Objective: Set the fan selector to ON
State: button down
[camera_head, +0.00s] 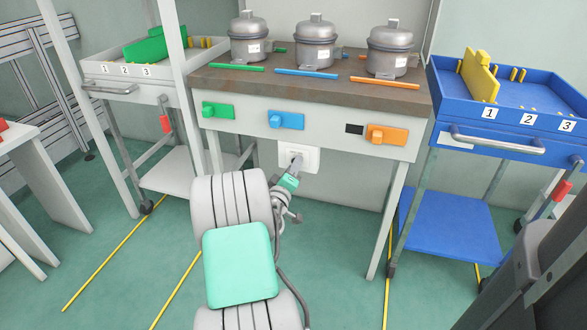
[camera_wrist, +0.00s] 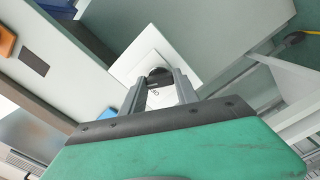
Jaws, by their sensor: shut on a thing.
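The fan selector is a dark knob (camera_wrist: 158,75) on a white square wall plate (camera_head: 313,158) below the workbench. In the wrist view the white plate (camera_wrist: 152,50) appears tilted. My gripper (camera_head: 297,162) reaches up to the plate. In the wrist view the two fingers of my gripper (camera_wrist: 160,82) stand on either side of the knob and are shut on it. Part of a dark marking shows on the plate between the fingers, but I cannot read it fully. The knob's pointing direction is hidden by the fingers.
The workbench (camera_head: 290,84) above carries several grey compressors. Green (camera_head: 218,110), blue (camera_head: 286,120) and orange (camera_head: 387,134) blocks are on its front. A white cart (camera_head: 125,92) stands left and a blue cart (camera_head: 450,225) right. The bench leg (camera_head: 388,220) is right of my arm.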

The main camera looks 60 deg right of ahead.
jog(key=c, duration=0.9)
grip_release()
jog(key=a, duration=0.5)
jog(key=s+a, duration=0.1)
jog(key=a, duration=0.1)
jog(key=shift+s+a+p, duration=0.1)
jog(key=shift+a+p, duration=0.25)
jog(key=shift+a, duration=0.05)
